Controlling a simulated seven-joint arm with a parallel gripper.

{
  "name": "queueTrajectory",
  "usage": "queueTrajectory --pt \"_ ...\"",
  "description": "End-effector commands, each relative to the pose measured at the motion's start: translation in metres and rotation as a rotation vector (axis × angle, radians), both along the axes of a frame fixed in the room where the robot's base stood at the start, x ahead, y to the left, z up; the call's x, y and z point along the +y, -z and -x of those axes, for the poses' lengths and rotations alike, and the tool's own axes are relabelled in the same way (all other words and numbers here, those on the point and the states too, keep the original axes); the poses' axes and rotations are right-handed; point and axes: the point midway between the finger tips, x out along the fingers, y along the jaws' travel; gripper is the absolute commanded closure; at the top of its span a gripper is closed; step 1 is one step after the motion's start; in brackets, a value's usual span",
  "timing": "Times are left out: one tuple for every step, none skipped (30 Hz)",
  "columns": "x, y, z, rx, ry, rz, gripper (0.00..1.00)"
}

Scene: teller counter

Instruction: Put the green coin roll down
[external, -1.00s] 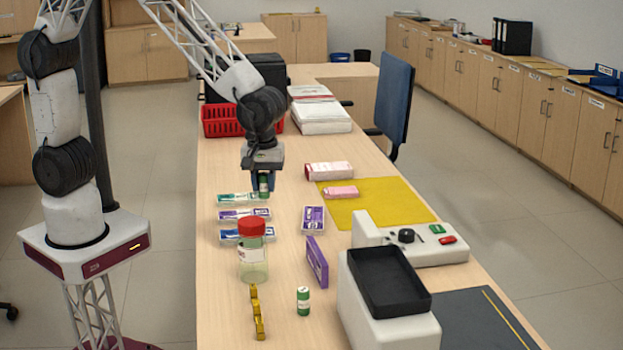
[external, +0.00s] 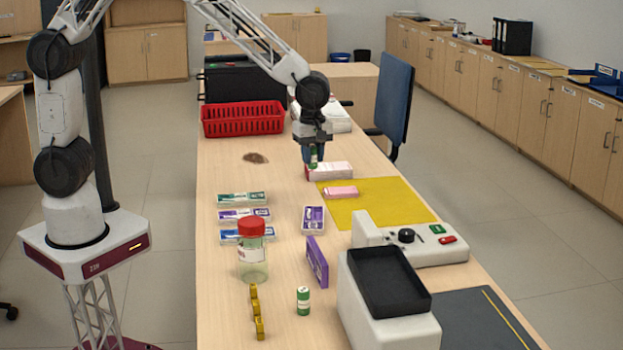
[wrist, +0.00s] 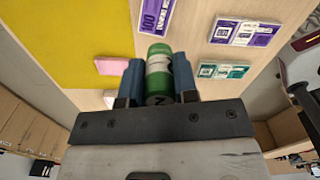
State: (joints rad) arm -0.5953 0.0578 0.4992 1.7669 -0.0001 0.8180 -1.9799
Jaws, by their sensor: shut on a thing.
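My gripper (external: 313,158) is shut on a green coin roll with a white band (wrist: 158,72). In the wrist view the roll sits upright between the two blue fingers (wrist: 158,80). In the external view the gripper holds it above the table, in front of or over a white and pink pack (external: 336,171); I cannot tell whether they touch. A second green and white roll (external: 303,300) stands on the counter near the front.
A yellow mat (external: 385,208) with a pink bundle (external: 341,192) lies to the right. Several banknote packs, including a green one (external: 241,198), lie to the left. A red-lidded jar (external: 252,255), a red basket (external: 242,119) and a counting machine (external: 388,300) stand on the counter.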

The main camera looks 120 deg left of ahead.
Motion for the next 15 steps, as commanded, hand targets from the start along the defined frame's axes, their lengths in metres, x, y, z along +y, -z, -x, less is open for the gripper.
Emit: queueTrajectory --pt "0.009 0.000 0.003 0.000 -0.017 0.000 1.00" --pt "0.014 0.000 0.004 0.000 -0.026 0.000 1.00" --pt "0.019 0.000 0.006 0.000 -0.037 0.000 1.00" --pt "0.023 0.001 0.007 0.000 -0.045 0.000 1.00" --pt "0.025 0.005 0.008 0.002 -0.049 0.001 1.00" --pt "0.023 0.017 0.007 0.002 -0.046 0.002 1.00" --pt "0.022 0.023 0.007 0.002 -0.045 0.002 1.00" --pt "0.022 0.030 0.007 0.002 -0.045 0.002 1.00" --pt "0.022 0.040 0.007 0.002 -0.045 0.002 1.00" --pt "0.022 0.046 0.007 0.004 -0.045 0.002 1.00" --pt "0.022 0.053 0.007 0.002 -0.044 0.002 1.00" --pt "0.022 0.060 0.007 0.002 -0.044 0.001 1.00" --pt "0.022 0.068 0.007 0.002 -0.044 0.002 1.00" --pt "0.022 0.074 0.007 0.002 -0.044 0.001 1.00" --pt "0.022 0.082 0.007 0.002 -0.044 0.001 1.00"
